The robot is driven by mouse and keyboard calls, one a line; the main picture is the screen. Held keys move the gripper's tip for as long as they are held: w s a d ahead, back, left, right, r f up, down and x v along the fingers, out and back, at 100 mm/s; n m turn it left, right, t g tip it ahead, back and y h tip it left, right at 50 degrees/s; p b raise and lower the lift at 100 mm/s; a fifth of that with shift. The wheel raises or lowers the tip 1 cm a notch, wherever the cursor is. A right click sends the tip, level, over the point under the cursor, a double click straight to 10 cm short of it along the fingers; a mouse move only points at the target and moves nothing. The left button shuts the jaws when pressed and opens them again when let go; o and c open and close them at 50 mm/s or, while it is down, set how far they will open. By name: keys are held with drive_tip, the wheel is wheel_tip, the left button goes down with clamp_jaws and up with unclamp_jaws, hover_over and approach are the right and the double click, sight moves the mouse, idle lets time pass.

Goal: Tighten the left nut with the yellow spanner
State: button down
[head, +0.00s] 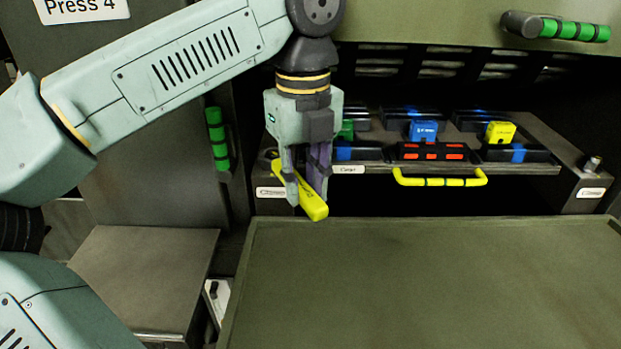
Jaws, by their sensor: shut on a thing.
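My gripper (308,190) points down at the front left of the press shelf and is shut on the yellow spanner (315,208). The spanner's handle sticks out toward the camera, tilted downward to the right. Its far end lies behind the fingers, close to the shelf's left front corner. The left nut is not clearly visible; the gripper and spanner cover that corner. Whether the spanner sits around a nut, I cannot tell. On the right front corner a bolt or nut (592,163) stands up in view.
The shelf holds black blocks with a blue piece (423,131), a yellow piece (500,132) and a red-marked block (432,152). A yellow handle (440,181) juts from the shelf front. A green handle (217,138) is left of the gripper. The green tray (430,290) below is empty.

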drive_tip(key=shift+s+a, duration=0.1)
drive_tip(key=shift+a, duration=0.1)
drive_tip(key=shift+m, duration=0.3)
drive_tip(key=shift+s+a+m, duration=0.35)
drive_tip(key=shift+a+m, duration=0.35)
drive_tip(key=shift+a, duration=0.15)
drive_tip(key=shift+s+a+m, duration=0.2)
drive_tip(key=shift+a+m, duration=0.55)
drive_tip(key=shift+m, duration=0.05)
drive_tip(key=shift+s+a+m+p, duration=0.1)
drive_tip(key=shift+a+m+p, duration=0.2)
drive_tip(key=shift+a+m, duration=0.5)
